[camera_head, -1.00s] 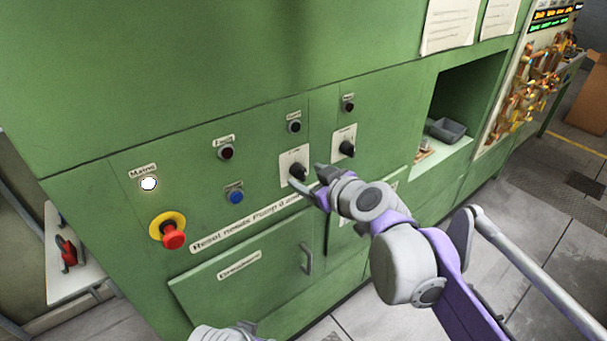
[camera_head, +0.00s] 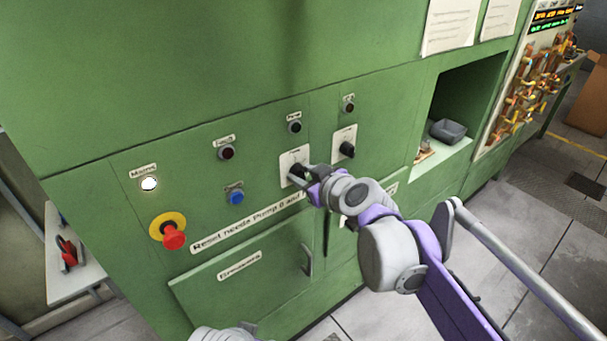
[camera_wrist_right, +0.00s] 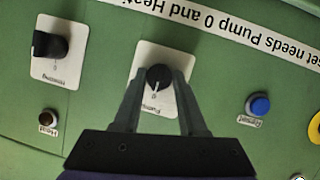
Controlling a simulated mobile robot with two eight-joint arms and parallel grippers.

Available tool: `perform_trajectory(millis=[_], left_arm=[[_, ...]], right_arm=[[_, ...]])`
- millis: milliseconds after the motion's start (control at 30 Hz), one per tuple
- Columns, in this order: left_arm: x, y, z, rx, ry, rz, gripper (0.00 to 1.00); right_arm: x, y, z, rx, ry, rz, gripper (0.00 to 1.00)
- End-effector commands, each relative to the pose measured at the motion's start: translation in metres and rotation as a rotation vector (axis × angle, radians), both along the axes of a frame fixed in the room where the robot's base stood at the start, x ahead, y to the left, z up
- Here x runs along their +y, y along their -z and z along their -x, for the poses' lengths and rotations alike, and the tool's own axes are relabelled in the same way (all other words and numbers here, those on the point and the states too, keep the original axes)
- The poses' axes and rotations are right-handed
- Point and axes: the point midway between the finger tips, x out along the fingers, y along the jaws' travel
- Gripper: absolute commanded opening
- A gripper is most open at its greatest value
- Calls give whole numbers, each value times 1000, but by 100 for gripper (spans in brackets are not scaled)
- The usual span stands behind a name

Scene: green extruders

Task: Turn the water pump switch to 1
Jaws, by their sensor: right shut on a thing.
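The water pump switch is a black rotary knob on a white plate (camera_head: 287,158) labelled Pump, on the green panel. In the right wrist view, which shows the panel upside down, the knob (camera_wrist_right: 159,76) sits between my right gripper's fingers (camera_wrist_right: 160,90). A pale mark shows on or beside the knob, but I cannot read its setting. In the head view my right gripper (camera_head: 306,178) reaches the plate from the lower right and is shut on the knob, hiding part of it.
A heating switch (camera_head: 347,149) is just right of the pump switch. A blue reset button (camera_head: 236,197), red emergency stop (camera_head: 174,238) and lit Mains lamp (camera_head: 149,184) are to the left. Below is a breaker door (camera_head: 243,268) with a handle.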

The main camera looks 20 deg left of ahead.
Motion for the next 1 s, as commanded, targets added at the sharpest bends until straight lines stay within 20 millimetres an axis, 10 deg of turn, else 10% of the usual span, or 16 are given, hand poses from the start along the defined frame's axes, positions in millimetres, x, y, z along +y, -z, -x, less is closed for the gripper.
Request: perform_trajectory(millis=[1000], left_arm=[[0, -41, -11, -22, 0, 0, 58]], right_arm=[[-4, -2, -5, 452, 3, -354, 0]])
